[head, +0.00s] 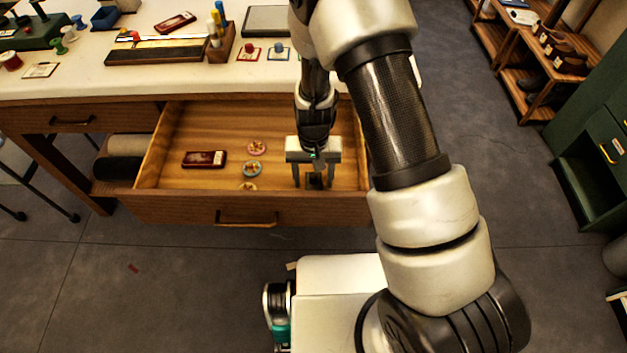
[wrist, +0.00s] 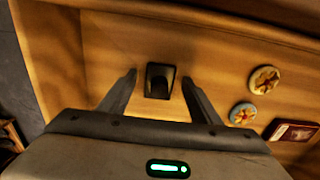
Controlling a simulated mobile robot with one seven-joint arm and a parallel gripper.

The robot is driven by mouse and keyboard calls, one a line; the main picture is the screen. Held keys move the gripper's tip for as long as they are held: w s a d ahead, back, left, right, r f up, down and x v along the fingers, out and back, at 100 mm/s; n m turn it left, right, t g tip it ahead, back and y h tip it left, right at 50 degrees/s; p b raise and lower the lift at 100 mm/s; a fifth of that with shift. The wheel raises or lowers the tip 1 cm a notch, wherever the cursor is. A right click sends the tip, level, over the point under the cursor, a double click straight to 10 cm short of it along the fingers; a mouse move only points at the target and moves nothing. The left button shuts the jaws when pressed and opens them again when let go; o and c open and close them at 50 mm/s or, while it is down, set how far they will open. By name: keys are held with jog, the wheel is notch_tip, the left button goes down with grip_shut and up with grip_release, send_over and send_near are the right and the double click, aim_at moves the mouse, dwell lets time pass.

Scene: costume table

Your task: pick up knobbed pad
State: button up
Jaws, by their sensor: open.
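A small dark pad with a raised part (wrist: 159,82), which looks like the knobbed pad, lies on the floor of the open wooden drawer (head: 190,130). In the head view the pad (head: 314,181) shows only partly, below my gripper. My gripper (head: 313,184) points down into the right part of the drawer. In the wrist view my gripper (wrist: 159,79) is open, with one finger on each side of the pad and visible gaps to both. I cannot tell how far the fingertips are above the drawer floor.
Several round patterned discs (head: 251,169) and a dark red case (head: 204,159) lie left of the gripper in the drawer. The drawer's front wall (head: 165,207) is close to my gripper. The tabletop (head: 60,82) behind holds small pads, a pen holder and trays.

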aim_at(313, 177)
jog(key=c, duration=1.2)
notch_tip(313, 177, up, 18)
jog(key=p, duration=0.6)
jog(key=shift+c, duration=0.2)
jog(key=d+r+p, duration=0.5)
jog(key=d+r, duration=0.5)
jog(key=d, duration=0.2)
jog(key=shift+w+d+r+p, duration=0.15)
jog(key=shift+w+d+p, duration=0.2)
jog(key=shift+w, duration=0.05)
